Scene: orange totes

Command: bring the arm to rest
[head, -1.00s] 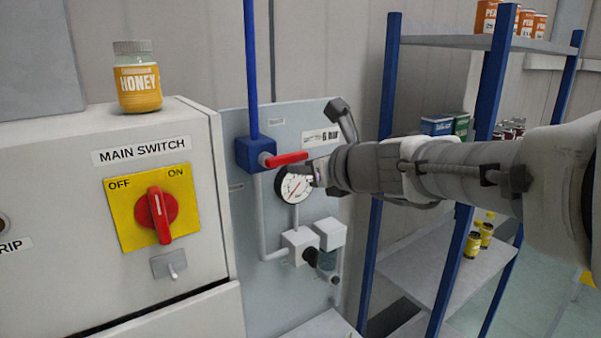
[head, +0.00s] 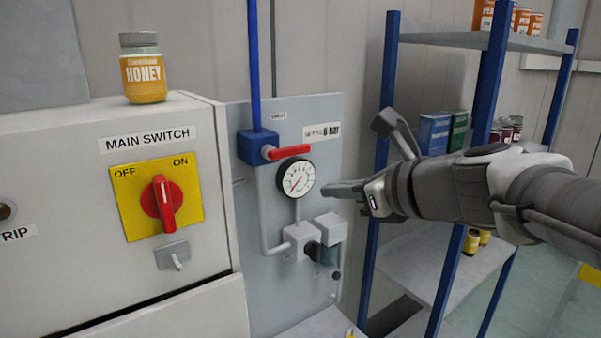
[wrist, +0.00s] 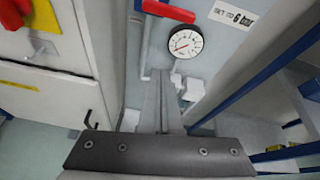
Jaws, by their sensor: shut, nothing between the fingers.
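My gripper (head: 328,189) is in the middle of the head view, reaching in from the right. Its fingers are shut and empty, and they point left. In the picture they end just right of and below the round pressure gauge (head: 296,178), apart from it. In the wrist view my shut fingers (wrist: 160,100) point up the picture towards the panel, below the gauge (wrist: 185,43). The red valve handle (head: 290,152) lies roughly level above the gauge.
A cabinet with a main switch (head: 162,202) stands at the left, and a honey jar (head: 143,70) is on its top. A blue-posted shelf (head: 455,40) with tins and jars stands behind my arm at the right. A regulator (head: 325,240) sits below the gauge.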

